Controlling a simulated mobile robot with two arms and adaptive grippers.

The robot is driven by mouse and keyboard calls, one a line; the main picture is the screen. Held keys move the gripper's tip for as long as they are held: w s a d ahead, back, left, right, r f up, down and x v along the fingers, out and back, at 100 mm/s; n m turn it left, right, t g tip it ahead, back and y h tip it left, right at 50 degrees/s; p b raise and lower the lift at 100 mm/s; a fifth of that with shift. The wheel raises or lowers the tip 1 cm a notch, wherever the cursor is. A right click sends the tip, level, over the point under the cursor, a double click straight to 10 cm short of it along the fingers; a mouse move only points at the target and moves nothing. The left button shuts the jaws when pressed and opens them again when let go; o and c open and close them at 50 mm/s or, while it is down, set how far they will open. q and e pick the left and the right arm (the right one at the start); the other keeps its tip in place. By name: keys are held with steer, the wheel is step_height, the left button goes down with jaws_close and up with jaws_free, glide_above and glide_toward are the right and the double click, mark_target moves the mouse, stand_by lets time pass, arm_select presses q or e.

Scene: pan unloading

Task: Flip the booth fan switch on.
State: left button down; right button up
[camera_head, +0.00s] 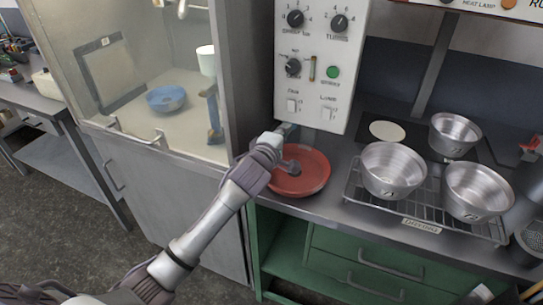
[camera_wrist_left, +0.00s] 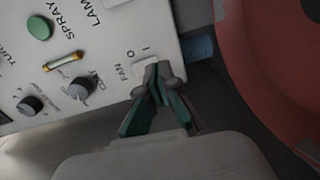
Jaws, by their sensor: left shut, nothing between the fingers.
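The white control panel (camera_head: 312,75) stands between the booth and the counter. The fan switch (camera_head: 292,105) is the left of two small switches low on the panel. Its FAN label and the O and I marks show in the wrist view, where the switch plate (camera_wrist_left: 142,66) is partly covered by my fingers. My left gripper (camera_head: 283,129) is shut and empty just below the fan switch. In the wrist view its fingertips (camera_wrist_left: 158,72) overlap the switch plate; I cannot tell whether they touch it, nor the rocker's position. My right gripper is not in view.
A red pan-like dish (camera_head: 311,172) lies under my left wrist. Metal pans (camera_head: 390,168) sit on a wire rack (camera_head: 420,209) to the right. Left is the glass booth with a blue bowl (camera_head: 166,98). Knobs (camera_head: 293,66) and a green button (camera_head: 333,72) sit above the switches.

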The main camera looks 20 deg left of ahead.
arm_select(q)
steer(key=s, duration=0.1)
steer(key=s+f, duration=0.2)
steer(key=shift+a+b, duration=0.3)
steer(key=shift+b, duration=0.1)
steer(key=s, duration=0.3)
steer(key=shift+s+r, duration=0.15)
steer(key=shift+s, duration=0.25)
steer(key=shift+s+b, duration=0.25)
steer(key=shift+b, duration=0.05)
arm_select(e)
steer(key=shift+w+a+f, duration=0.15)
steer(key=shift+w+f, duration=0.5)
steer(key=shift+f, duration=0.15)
